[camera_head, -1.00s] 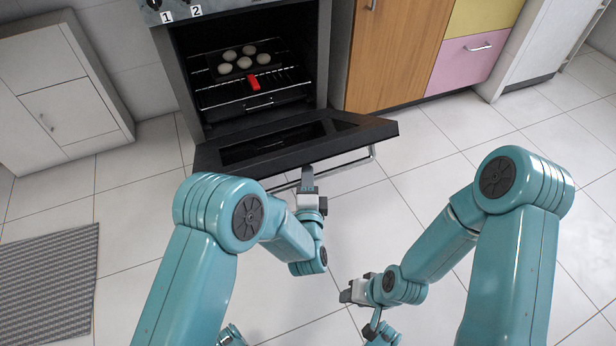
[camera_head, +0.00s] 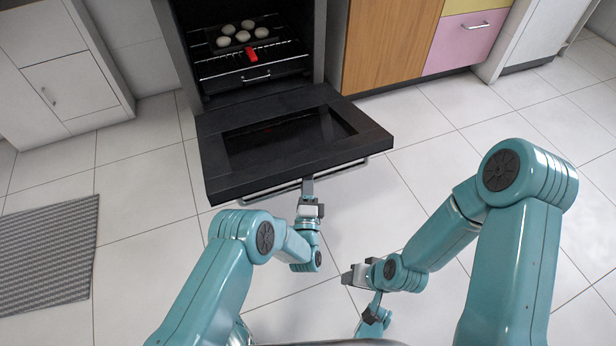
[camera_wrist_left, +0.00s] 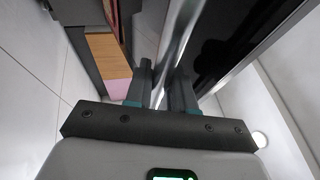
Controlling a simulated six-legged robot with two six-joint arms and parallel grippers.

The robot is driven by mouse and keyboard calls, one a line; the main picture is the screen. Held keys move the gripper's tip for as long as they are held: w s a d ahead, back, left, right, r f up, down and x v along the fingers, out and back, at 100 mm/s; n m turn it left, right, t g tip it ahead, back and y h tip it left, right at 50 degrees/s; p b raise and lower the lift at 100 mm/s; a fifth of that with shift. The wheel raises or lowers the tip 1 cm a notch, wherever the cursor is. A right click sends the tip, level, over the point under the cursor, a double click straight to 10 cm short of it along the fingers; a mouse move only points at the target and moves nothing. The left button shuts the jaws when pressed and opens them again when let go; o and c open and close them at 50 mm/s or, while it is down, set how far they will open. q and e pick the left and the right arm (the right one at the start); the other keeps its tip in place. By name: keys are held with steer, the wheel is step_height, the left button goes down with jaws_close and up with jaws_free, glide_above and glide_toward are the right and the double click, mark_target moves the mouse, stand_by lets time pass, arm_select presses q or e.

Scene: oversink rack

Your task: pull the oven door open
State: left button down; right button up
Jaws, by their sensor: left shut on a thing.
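The black oven door (camera_head: 215,180) is swung down and lies nearly flat in front of the oven (camera_head: 185,50). A metal bar handle (camera_head: 345,166) runs along its outer edge. My left gripper (camera_head: 308,184) is at the middle of that handle, shut on it. In the left wrist view the handle (camera_wrist_left: 180,45) passes between the two fingers (camera_wrist_left: 163,90), with the dark door (camera_wrist_left: 235,50) beside it. My right gripper (camera_head: 350,277) is over the floor, away from the door; its jaw state is too small to tell.
Inside the oven, a tray holds several pale round items (camera_head: 226,29) and a red object (camera_head: 251,55) on a rack (camera_head: 290,50). A wooden cabinet (camera_head: 390,45) and a pink drawer (camera_head: 465,45) stand right. A grey mat (camera_head: 45,255) lies left. Open tiled floor surrounds the door.

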arm_select(q)
steer(key=shift+s+f, duration=0.2)
steer(key=shift+f, duration=1.1)
steer(key=c, duration=1.1)
jaws_free()
steer(key=shift+o, duration=0.2)
steer(key=shift+s, duration=0.1)
